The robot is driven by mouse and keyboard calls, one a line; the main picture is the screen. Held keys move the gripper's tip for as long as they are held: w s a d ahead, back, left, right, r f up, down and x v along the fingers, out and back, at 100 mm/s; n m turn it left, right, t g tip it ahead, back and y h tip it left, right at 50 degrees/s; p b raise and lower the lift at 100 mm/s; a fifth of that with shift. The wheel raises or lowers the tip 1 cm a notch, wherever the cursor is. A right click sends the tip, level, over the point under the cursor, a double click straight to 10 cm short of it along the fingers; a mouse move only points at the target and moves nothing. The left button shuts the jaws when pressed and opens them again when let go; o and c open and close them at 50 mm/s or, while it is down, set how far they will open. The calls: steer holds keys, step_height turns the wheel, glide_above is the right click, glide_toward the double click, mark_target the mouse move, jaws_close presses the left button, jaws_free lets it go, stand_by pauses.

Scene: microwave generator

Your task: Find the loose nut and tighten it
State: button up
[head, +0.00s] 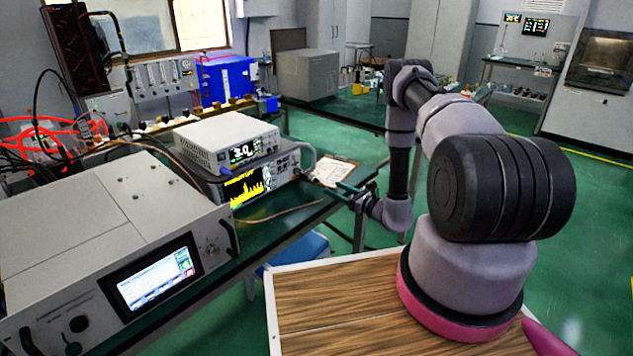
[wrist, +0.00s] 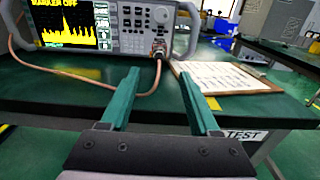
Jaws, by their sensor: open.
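My gripper (wrist: 160,95) is open and empty in the wrist view. Its two green fingers point toward the front of a spectrum analyzer (wrist: 90,25) with a yellow trace. A copper-coloured cable (wrist: 148,88) runs to a connector (wrist: 159,48) at the analyzer's lower right; this connector lies beyond and between the fingertips. Whether a nut there is loose I cannot tell. In the head view my gripper (head: 350,190) is at the table's right edge, right of the analyzer (head: 248,187). The cable (head: 280,214) curves over the table there.
A clipboard with paper (wrist: 222,77) lies right of the connector. A white instrument (head: 227,138) sits on the analyzer. A large generator with a screen (head: 110,240) stands at front left. Clear floor (head: 590,220) lies at right.

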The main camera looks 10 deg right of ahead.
mark_target(319, 181)
steer(key=x, duration=1)
steer(key=shift+s, duration=0.1)
steer(key=shift+r, duration=0.1)
jaws_close()
